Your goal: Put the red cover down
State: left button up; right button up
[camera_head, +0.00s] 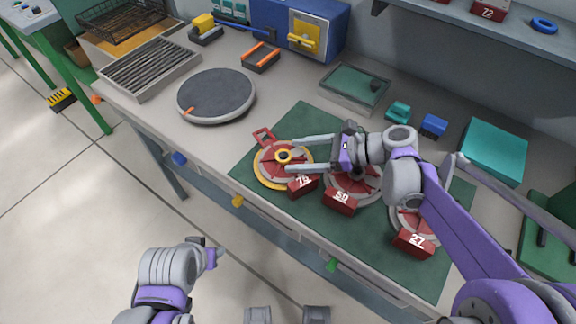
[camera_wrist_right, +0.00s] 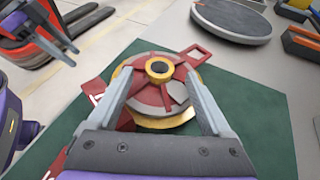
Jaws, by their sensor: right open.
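The red cover (camera_head: 272,165) lies flat on a yellow-rimmed round base (camera_head: 262,181) at the left end of the green mat, with a yellow ring knob on top and a red loop at its side. It also shows in the right wrist view (camera_wrist_right: 150,97). My right gripper (camera_head: 290,155) is open, its two fingers spread on either side of the knob, over the cover. I cannot tell whether the fingers touch the cover. My left gripper (camera_head: 216,254) is low at the left, off the table, its jaws not clear.
Red number blocks 76 (camera_head: 303,186), 50 (camera_head: 341,201) and 27 (camera_head: 414,243) stand along the green mat (camera_head: 308,122), by round units partly hidden by my right arm. A grey turntable (camera_head: 215,95) lies to the left. A clear-lidded green box (camera_head: 355,86) stands behind.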

aim_at(281, 157)
jog(key=x, duration=0.2)
jog(key=shift+a+f, duration=0.1)
jog(key=shift+a, duration=0.2)
grip_shut()
dwell(1.2)
